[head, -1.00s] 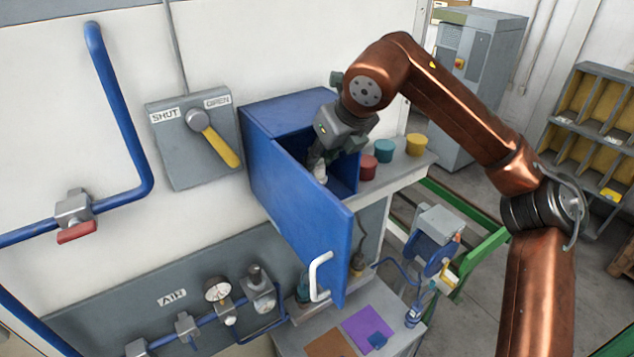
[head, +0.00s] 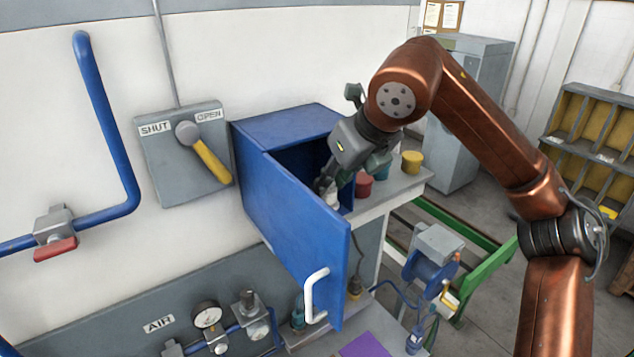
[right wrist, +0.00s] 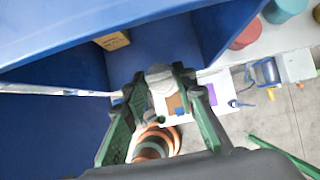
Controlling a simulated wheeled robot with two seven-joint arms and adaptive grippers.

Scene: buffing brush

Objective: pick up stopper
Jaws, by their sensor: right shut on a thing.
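My right gripper (head: 329,184) is at the mouth of the blue cabinet (head: 290,118), between its open door (head: 300,235) and its right wall. It is shut on a small whitish-grey piece, which looks like the stopper (right wrist: 160,76). In the right wrist view the two green fingers of the gripper (right wrist: 158,88) have the piece between their tips. In the head view only a little of the stopper (head: 331,194) shows by the fingers. My left gripper is not in view.
The door with its white handle (head: 314,294) stands open close to the gripper. A red pot (head: 364,186) and a yellow pot (head: 412,161) stand on the ledge right of the cabinet. A tan block (right wrist: 112,40) is inside the cabinet. A lever box (head: 185,150) hangs left.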

